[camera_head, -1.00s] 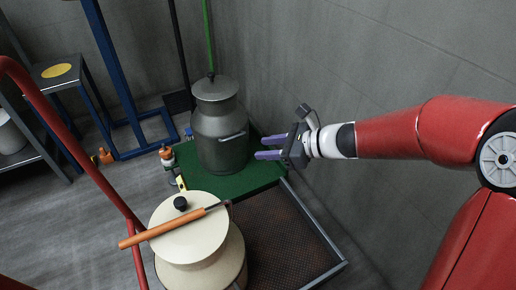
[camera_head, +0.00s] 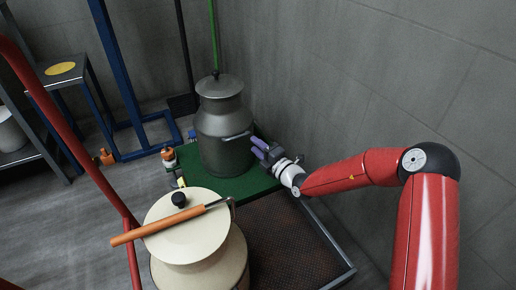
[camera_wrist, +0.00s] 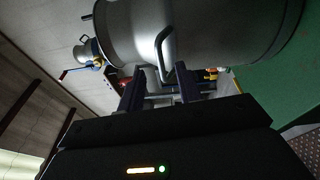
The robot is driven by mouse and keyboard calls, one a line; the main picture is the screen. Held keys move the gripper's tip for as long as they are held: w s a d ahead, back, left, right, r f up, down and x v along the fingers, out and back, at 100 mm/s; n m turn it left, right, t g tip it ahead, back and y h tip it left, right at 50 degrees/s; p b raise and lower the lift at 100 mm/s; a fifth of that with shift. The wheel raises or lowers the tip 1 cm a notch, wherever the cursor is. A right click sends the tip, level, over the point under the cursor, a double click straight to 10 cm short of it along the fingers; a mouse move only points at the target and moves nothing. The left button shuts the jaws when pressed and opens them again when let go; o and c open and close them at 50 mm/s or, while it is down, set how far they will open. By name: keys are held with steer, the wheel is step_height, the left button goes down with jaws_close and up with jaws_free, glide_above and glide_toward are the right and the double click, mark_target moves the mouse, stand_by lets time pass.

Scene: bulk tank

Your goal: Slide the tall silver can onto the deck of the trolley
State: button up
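The tall silver can (camera_head: 222,125) stands upright with its lid on, on a green platform (camera_head: 195,189) by the wall. A bar handle (camera_head: 236,137) sticks out from its side. The trolley's dark meshed deck (camera_head: 285,250) with a grey rim lies in front of the green platform. My gripper (camera_head: 258,147) is at the can's right side, close to the handle. In the wrist view my gripper (camera_wrist: 160,88) has its two fingers apart, with the can's handle (camera_wrist: 162,52) in line with the gap between them. I cannot tell whether they touch it.
A cream can (camera_head: 190,240) stands on the deck's left part, with an orange-handled hook (camera_head: 158,227) across its lid. A red bar (camera_head: 85,160) rises at the left. Small orange-capped bottles (camera_head: 169,158) stand left of the platform. The wall is close on the right.

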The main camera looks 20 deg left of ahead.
mark_target(243, 135)
steer(key=shift+b+x, duration=0.65)
steer(key=shift+x, duration=3.25)
jaws_close()
steer(key=shift+f, duration=0.1)
